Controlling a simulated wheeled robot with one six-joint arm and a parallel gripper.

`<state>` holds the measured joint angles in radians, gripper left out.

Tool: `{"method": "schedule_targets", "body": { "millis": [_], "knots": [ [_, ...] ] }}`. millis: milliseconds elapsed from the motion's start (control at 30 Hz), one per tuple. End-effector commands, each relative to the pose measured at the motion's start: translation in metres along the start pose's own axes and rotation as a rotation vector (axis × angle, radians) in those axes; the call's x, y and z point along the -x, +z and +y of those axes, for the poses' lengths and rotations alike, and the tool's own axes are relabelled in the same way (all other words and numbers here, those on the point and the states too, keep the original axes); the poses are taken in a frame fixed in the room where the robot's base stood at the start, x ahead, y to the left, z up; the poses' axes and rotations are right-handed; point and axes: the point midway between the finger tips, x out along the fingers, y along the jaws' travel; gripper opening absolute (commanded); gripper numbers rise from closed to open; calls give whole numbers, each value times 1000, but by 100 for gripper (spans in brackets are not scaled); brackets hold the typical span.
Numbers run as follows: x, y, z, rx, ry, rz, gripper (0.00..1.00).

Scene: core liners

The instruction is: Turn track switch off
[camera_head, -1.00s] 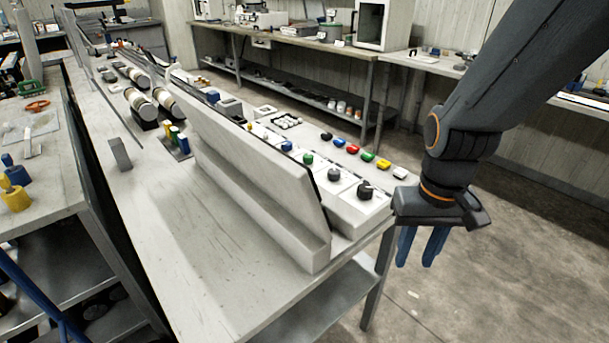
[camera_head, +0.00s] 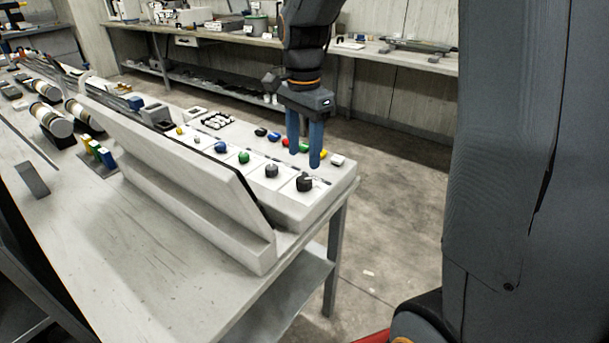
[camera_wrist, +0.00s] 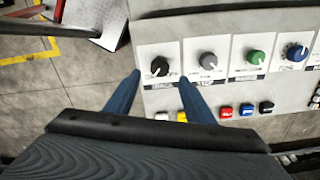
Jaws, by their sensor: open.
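A control panel (camera_head: 325,195) carries a row of round knobs on white plates. The black knob (camera_head: 304,183) is at the near end; in the wrist view the black knob (camera_wrist: 159,67) has a label below that seems to read TRACK, and a pale pointer mark. Its exact setting is hard to tell. The grey knob (camera_wrist: 208,61) is beside it, then green (camera_wrist: 255,57) and blue (camera_wrist: 296,51). My gripper (camera_head: 304,158) is open and empty, fingers pointing down above the panel's near end. In the wrist view its fingertips (camera_wrist: 160,76) appear on either side of the black knob, apart from it.
Small buttons line the panel's far side, including a white one (camera_head: 338,160) and a red one (camera_wrist: 226,112). A tall slanted board (camera_head: 180,150) stands along the knobs' other side. Open floor (camera_head: 390,220) lies beyond the table's right edge.

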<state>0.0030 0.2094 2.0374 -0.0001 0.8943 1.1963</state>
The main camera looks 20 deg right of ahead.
Motion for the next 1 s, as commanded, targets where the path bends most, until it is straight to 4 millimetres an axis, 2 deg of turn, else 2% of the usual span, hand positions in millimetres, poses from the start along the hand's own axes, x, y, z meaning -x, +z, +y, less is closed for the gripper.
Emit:
{"method": "schedule_targets", "body": {
  "millis": [500,867,900,1000],
  "knots": [
    [-68,-1,2,-6,3,-1,49],
    [-75,-1,1,-5,1,0,49],
    [-75,-1,1,-5,1,0,47],
    [-75,-1,1,-5,1,0,30]
  ]
}}
